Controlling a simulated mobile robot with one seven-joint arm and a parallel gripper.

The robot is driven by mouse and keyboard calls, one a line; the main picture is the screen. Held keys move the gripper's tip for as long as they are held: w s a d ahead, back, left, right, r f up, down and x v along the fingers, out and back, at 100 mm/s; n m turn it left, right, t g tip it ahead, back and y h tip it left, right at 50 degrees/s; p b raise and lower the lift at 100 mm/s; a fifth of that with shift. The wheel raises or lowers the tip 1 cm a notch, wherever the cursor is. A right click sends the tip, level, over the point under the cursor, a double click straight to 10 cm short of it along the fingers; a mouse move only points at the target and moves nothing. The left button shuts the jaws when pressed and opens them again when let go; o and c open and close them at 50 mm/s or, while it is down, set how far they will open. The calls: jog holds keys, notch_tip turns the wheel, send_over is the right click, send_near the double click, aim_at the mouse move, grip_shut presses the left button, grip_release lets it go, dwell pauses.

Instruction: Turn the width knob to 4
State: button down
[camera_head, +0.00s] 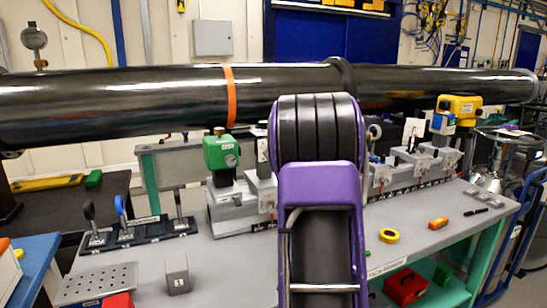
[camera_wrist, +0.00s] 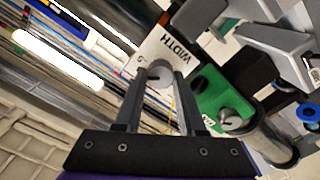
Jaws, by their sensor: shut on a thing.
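The width knob (camera_wrist: 160,73) is a small grey round knob on a white plate (camera_wrist: 166,45) marked WIDTH, in the upper middle of the wrist view. The plate shows tilted in that view, with a partly readable mark left of the knob. My gripper (camera_wrist: 161,80) is shut on the knob, one dark finger on each side. The fingers hide part of the knob, and I cannot tell which number it points to. In the head view my purple arm covers the middle of the bench, hiding my gripper and the knob.
A green box with a dial (camera_head: 221,152) stands left of my arm; it is close to the knob in the wrist view (camera_wrist: 215,92). A long black pipe (camera_head: 130,103) runs above the bench. A yellow box (camera_head: 460,107) stands at right. The bench front (camera_head: 230,262) is mostly clear.

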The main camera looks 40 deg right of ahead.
jog(key=shift+n, duration=0.6)
jog(key=c, duration=0.5)
grip_release()
jog(key=v, duration=1.7)
jog(key=shift+s+a, duration=0.15)
jog(key=shift+s, duration=0.05)
jog(key=shift+w+a, duration=0.1)
jog(key=shift+w, duration=0.05)
